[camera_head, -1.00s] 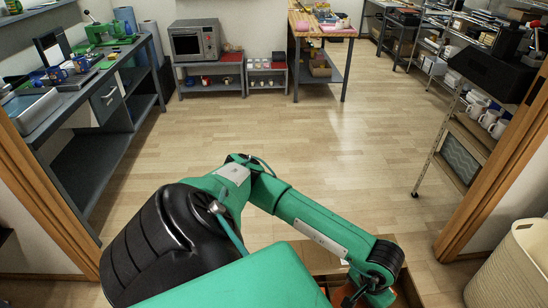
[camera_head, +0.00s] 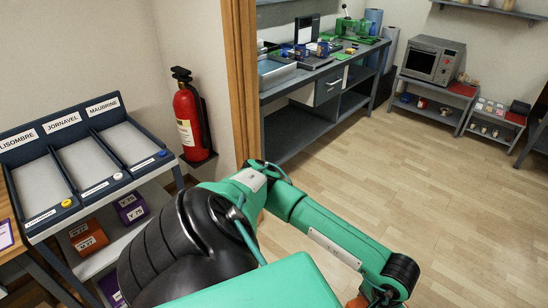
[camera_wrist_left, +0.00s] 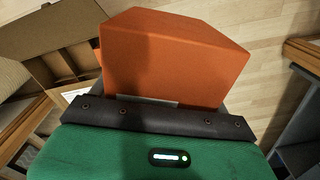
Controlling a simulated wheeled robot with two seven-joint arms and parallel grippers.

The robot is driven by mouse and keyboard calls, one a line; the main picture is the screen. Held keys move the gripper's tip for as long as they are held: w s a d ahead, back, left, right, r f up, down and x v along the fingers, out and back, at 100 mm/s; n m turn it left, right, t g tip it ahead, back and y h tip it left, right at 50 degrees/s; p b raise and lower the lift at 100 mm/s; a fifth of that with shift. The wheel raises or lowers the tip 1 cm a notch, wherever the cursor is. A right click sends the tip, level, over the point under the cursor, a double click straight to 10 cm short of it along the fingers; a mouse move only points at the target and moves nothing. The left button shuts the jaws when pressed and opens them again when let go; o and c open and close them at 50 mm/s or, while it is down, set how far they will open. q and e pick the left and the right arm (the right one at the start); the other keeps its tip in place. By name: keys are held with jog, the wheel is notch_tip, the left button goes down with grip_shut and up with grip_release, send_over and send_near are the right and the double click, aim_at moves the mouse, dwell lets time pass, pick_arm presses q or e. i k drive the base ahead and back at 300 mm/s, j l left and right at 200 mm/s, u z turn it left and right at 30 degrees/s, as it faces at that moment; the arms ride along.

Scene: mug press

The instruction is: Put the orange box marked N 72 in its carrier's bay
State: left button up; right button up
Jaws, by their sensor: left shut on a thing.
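My left gripper (camera_wrist_left: 155,118) is shut on an orange box (camera_wrist_left: 175,52), which fills the upper middle of the left wrist view. Its marking cannot be read, and the fingertips are hidden. In the head view only an orange edge of the box (camera_head: 357,302) shows at the bottom beside my left wrist. A dark blue rack (camera_head: 148,174) at the left has three empty bays. Their signs read LISOMBRE, cut off at the picture edge, JORNAVEL (camera_head: 63,122) and MAUBRINE (camera_head: 102,106). My right gripper is not in view.
Orange boxes (camera_head: 88,238) and purple boxes (camera_head: 131,208) sit on the shelf under the rack. A fire extinguisher (camera_head: 190,115) hangs beside a wooden door frame (camera_head: 241,80). A divided cardboard carton (camera_wrist_left: 65,62) lies below my gripper. The floor beyond the doorway is clear.

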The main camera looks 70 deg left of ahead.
aim_at(136, 151)
jog(key=u, duration=1.6)
jog(key=i+j+u, duration=0.3)
jog(key=j, duration=0.3)
jog(key=i+j+u, duration=0.25)
jog(key=i+j, duration=0.2)
